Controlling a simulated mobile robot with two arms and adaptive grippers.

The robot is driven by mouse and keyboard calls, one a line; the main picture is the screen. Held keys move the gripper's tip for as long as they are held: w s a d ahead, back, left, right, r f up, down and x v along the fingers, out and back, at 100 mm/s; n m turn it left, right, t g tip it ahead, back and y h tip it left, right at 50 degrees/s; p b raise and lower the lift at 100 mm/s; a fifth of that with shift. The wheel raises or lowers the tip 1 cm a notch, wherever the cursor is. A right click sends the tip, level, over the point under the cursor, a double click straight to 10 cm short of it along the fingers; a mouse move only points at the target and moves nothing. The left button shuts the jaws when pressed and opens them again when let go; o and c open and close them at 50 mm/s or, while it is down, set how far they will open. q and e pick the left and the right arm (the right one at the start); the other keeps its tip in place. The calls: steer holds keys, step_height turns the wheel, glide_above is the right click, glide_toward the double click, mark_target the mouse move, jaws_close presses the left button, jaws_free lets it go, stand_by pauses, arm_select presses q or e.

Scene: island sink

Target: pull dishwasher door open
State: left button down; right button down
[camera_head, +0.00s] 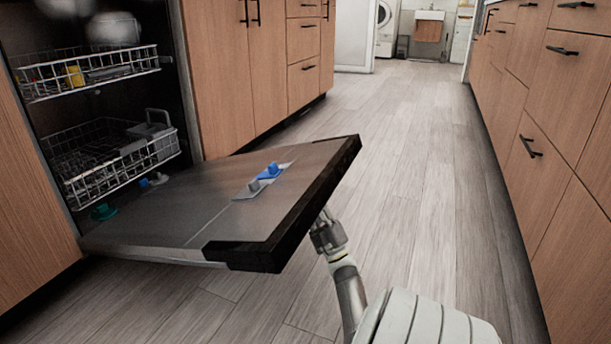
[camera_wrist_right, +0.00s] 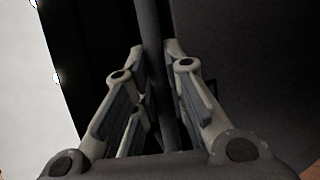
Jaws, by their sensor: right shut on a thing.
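The dishwasher door (camera_head: 200,210) is folded down, close to level, with its inner face up and its outer edge a little raised. My right gripper (camera_head: 326,222) is at the outer edge of the door, on its underside; the fingers are partly hidden by the door. In the right wrist view, the fingers of the right gripper (camera_wrist_right: 158,95) close around a dark bar, the dishwasher door handle (camera_wrist_right: 157,35). My left gripper is in neither view.
Inside the dishwasher are an upper rack (camera_head: 90,75) and a lower rack (camera_head: 110,160). Wooden cabinets stand left (camera_head: 235,80) and right (camera_head: 560,150). The floor (camera_head: 420,130) along the aisle is clear.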

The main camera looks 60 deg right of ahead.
steer(key=shift+s+f, duration=0.1)
steer(key=shift+f, duration=1.05)
steer(key=c, duration=1.5)
jaws_free()
steer(key=shift+o, duration=0.2)
steer(key=shift+f, duration=0.1)
steer(key=v, duration=0.7)
steer(key=shift+s+a+f, duration=0.1)
steer(key=shift+a+f, duration=0.05)
